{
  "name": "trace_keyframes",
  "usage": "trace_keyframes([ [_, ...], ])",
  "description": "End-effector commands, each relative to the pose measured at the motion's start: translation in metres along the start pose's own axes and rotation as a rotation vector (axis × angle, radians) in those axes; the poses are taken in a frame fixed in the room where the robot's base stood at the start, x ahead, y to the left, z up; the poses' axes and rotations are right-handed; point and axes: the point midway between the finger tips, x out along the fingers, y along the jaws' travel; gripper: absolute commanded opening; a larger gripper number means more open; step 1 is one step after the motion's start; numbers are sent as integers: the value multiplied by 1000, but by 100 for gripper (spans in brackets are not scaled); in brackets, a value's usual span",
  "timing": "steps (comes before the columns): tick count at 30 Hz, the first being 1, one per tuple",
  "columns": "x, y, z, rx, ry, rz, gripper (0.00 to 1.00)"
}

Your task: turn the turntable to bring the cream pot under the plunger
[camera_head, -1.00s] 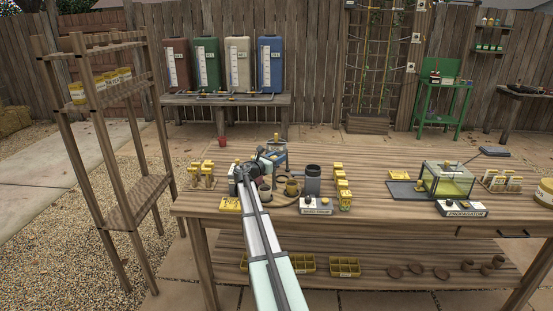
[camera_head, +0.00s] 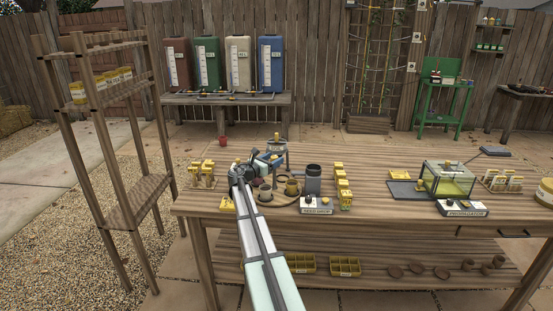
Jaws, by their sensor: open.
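The turntable (camera_head: 283,204) is a round tan disc on the wooden bench, partly hidden by my arm. A reddish-brown pot (camera_head: 265,195) and an olive-tan pot (camera_head: 292,188) stand on it. I cannot pick out a cream pot with certainty; it may be hidden or be the olive-tan one. A grey, yellow-topped fixture (camera_head: 277,145) stands behind the turntable and may carry the plunger, but its details are too small to tell. My gripper (camera_head: 264,166) is at the turntable's back left, above the bench and behind the reddish-brown pot. It is open; contact is unclear.
A dark grey cylinder (camera_head: 313,180) and a labelled control box (camera_head: 317,206) stand right of the turntable. Yellow packets stand in racks on the left (camera_head: 202,174) and right (camera_head: 343,191). A clear propagator box (camera_head: 449,180) sits farther right.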

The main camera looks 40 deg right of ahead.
Motion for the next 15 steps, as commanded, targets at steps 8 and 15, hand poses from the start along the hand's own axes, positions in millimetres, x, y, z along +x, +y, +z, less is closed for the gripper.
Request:
trace_keyframes([
  [8,-58,-2,0,0,0,2,63],
  [15,-92,-1,0,0,0,1,63],
])
